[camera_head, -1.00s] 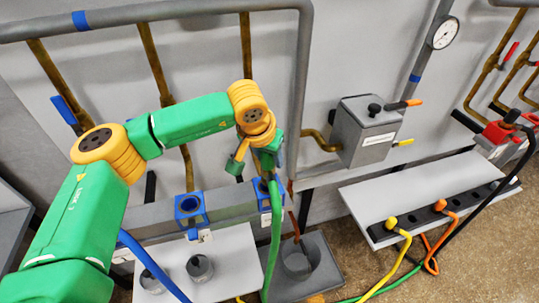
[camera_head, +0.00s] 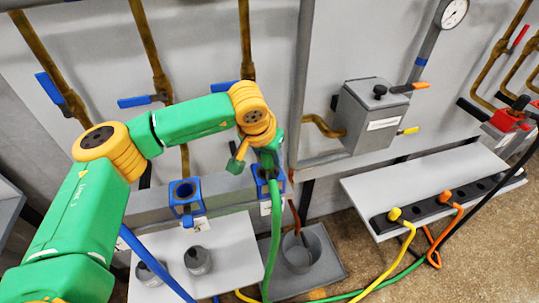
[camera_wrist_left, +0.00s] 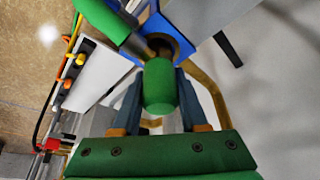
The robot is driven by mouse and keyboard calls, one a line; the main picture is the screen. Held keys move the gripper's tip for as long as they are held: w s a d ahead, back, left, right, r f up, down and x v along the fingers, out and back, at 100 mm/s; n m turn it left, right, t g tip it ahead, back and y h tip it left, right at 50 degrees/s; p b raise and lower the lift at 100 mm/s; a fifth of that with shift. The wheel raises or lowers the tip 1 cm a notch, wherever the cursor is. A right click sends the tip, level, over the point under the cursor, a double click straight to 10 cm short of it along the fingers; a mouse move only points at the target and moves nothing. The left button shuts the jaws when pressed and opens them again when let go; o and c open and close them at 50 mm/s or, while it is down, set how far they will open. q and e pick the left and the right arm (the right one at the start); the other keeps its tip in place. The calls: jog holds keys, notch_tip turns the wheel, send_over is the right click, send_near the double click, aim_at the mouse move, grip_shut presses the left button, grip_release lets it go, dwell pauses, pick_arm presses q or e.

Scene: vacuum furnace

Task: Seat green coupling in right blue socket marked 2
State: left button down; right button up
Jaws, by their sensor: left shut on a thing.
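My left gripper (camera_head: 268,168) is shut on the green coupling (camera_wrist_left: 160,88), which sits between its two fingers in the left wrist view. The green hose (camera_head: 275,225) hangs down from it in the head view. The right blue socket (camera_head: 262,187) is on the grey rail, partly hidden behind the gripper and hose. In the left wrist view the blue socket (camera_wrist_left: 184,47) lies just beyond the coupling, whose far end is at its opening. I cannot tell how deep the coupling sits. My right gripper is not in view.
A white shelf with grey cups (camera_head: 197,260) stands below, beside a grey bucket (camera_head: 300,250). A grey valve box (camera_head: 375,120) and a shelf with yellow and orange couplings (camera_head: 445,200) are to the right.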

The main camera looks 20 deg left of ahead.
pick_arm(q)
jog(key=shift+f+b, duration=0.25)
jog(key=shift+b, duration=0.05)
dwell(0.5)
jog(key=shift+c, duration=1.8)
grip_release()
jog(key=b+v, duration=0.1)
jog(key=v, duration=0.6)
jog(key=shift+s, duration=0.1)
